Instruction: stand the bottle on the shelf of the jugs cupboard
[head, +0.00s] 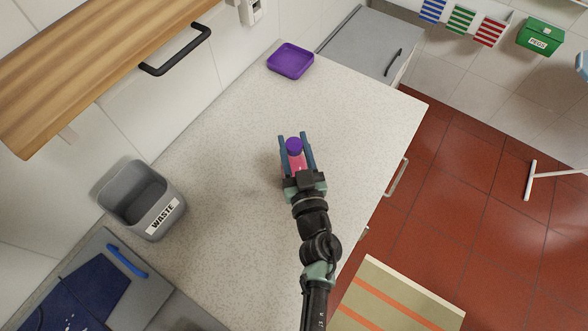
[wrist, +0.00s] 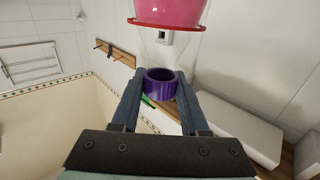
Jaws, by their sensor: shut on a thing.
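The bottle (head: 294,147) has a round purple cap and a pink part below it. In the head view my gripper (head: 294,137) is shut on it, above the pale speckled counter. How high it is held is hard to tell. In the wrist view a purple band of the bottle (wrist: 160,84) is between my two blue fingers, with a clear part and a pink part above it. A wooden cupboard (head: 95,65) with a black handle is at the upper left. I cannot tell whether it is the jugs cupboard, and no shelf or jugs show.
A grey waste bin (head: 160,215) stands at the counter's left. A purple tray (head: 290,61) sits at the back. A dark blue item (head: 85,290) lies at lower left. The counter (head: 225,130) is mostly clear. Red floor (head: 450,200) and a striped mat (head: 400,300) are at right.

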